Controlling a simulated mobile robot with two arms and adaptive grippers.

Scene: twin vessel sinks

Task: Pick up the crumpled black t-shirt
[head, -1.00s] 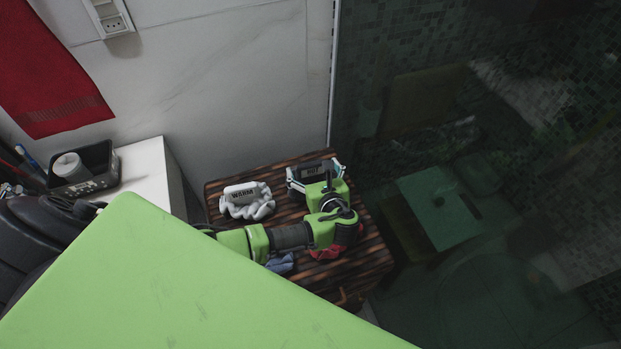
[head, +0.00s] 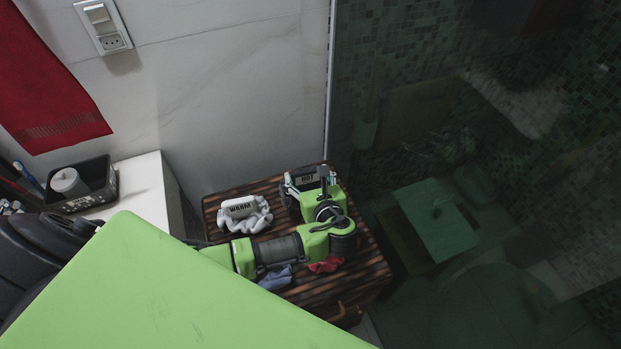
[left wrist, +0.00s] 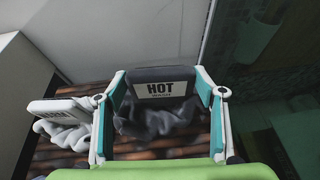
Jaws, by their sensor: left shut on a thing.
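The black t-shirt (left wrist: 155,118) is a crumpled dark grey-black bundle in the left wrist view, below a dark block labelled HOT WASH (left wrist: 160,86). In the head view the gripper (head: 308,183) is over the back right of a dark slatted wooden top (head: 365,262). There it mostly hides the shirt. I cannot tell whether the shirt is off the wood. My right gripper is not in view.
A white crumpled cloth (head: 250,222) lies left of the gripper by a WARM block (head: 238,208). A blue cloth (head: 276,278) and a red cloth (head: 324,265) lie under my left arm. A white cabinet (head: 145,185) and dark glass (head: 420,90) flank the wooden top.

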